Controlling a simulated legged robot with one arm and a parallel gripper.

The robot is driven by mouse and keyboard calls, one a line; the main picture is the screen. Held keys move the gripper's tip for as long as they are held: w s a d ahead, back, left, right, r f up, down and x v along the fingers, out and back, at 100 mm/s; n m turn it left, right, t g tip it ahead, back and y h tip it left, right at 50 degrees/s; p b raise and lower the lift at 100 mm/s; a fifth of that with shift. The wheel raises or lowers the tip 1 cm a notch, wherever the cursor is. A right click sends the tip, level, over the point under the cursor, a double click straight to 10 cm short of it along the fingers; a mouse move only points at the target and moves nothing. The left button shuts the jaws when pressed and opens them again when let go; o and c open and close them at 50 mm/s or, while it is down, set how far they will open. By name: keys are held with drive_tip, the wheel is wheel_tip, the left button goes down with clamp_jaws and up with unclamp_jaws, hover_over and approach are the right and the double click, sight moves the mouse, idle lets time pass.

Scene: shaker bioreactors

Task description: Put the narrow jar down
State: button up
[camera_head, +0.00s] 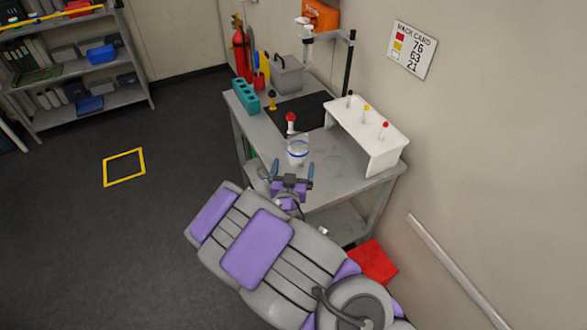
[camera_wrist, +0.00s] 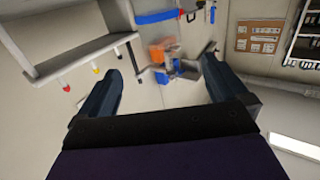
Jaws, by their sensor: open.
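A clear jar with a blue band (camera_head: 298,150) stands upright on the grey table (camera_head: 345,185), near its front edge. It is the only clear jar I can make out, and I cannot tell for sure that it is the narrow one. My gripper (camera_head: 292,169) is on the near side of it, with its two blue fingers spread apart. In the wrist view my gripper (camera_wrist: 162,68) is also open, with nothing between the fingers. The jar does not show in the wrist view.
A white rack (camera_head: 368,135) with black, yellow and red pegs stands right of the jar. A red-topped item (camera_head: 291,122) stands behind it by a black mat (camera_head: 312,106). A teal block (camera_head: 246,96) and grey box (camera_head: 286,75) are farther back. A red box (camera_head: 373,263) is below.

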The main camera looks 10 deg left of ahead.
drive_tip(key=shift+s, duration=0.2)
drive_tip(key=shift+d, duration=0.2)
drive_tip(key=s+d+r+m+g, duration=0.3)
drive_tip(key=s+d+g, duration=0.3)
drive_tip(key=d+g, duration=0.35)
drive_tip(key=s+d+r+n+g, duration=0.1)
drive_tip(key=s+d+r+g, duration=0.2)
drive_tip(key=s, duration=0.9)
drive_tip(key=s+d+r+n+g, duration=0.1)
drive_tip(key=s+d+r+g, duration=0.2)
drive_tip(key=s, duration=0.8)
drive_tip(key=s+d+r+n+g, duration=0.1)
drive_tip(key=s+d+r+g, duration=0.2)
drive_tip(key=s, duration=0.9)
drive_tip(key=d+r, duration=0.1)
drive_tip(key=d, duration=0.2)
drive_tip(key=shift+s+d+r+g, duration=0.2)
drive_tip(key=shift+s+r+g, duration=0.1)
drive_tip(key=shift+r+g, duration=0.1)
drive_tip(key=shift+w, duration=0.1)
